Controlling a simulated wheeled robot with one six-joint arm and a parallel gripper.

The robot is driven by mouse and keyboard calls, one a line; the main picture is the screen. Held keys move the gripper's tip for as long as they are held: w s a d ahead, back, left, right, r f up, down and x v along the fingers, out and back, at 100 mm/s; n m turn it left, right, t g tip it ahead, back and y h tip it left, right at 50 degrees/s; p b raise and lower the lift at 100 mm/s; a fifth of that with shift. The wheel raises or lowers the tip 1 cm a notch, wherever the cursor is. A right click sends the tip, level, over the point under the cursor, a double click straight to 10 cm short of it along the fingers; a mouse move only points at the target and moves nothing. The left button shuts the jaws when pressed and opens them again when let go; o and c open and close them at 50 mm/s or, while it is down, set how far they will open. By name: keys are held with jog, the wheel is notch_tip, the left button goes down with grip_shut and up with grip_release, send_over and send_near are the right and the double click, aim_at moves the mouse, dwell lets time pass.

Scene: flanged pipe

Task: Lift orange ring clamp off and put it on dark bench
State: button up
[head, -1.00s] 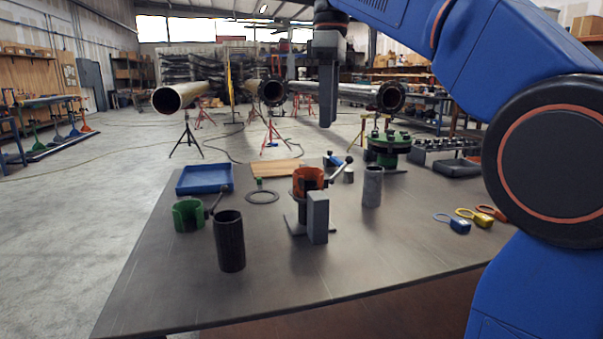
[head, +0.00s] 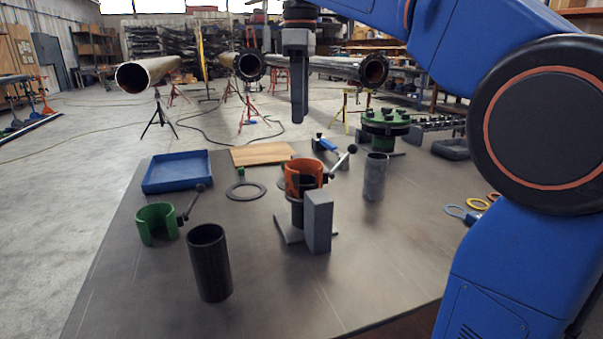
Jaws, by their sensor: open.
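The orange ring clamp (head: 297,181) sits around the top of a dark upright pipe piece on a stand, near the middle of the dark bench (head: 270,290). Its lever handle with a dark ball end (head: 352,149) points up and to the right. My gripper (head: 298,118) hangs pointing down above and behind the clamp, apart from it and holding nothing. I see the fingers nearly edge-on, one overlapping the other. A grey block (head: 318,222) stands in front of the pipe stand and hides part of it.
A green clamp (head: 156,223) and a black tube (head: 209,262) stand at left. A grey cylinder (head: 375,177) stands right of the orange clamp. A blue tray (head: 178,186), flat ring (head: 246,197) and green flange (head: 385,122) lie farther back. The bench's front middle is bare.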

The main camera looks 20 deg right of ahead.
send_over(303, 157)
jog(key=f, duration=0.6)
jog(key=shift+w+a+f, duration=0.15)
jog(key=shift+w+f, duration=0.05)
jog(key=shift+w, duration=0.05)
jog(key=shift+s+f, duration=0.15)
jog(key=shift+f, duration=2.45)
jog(key=shift+c, duration=0.4)
grip_shut()
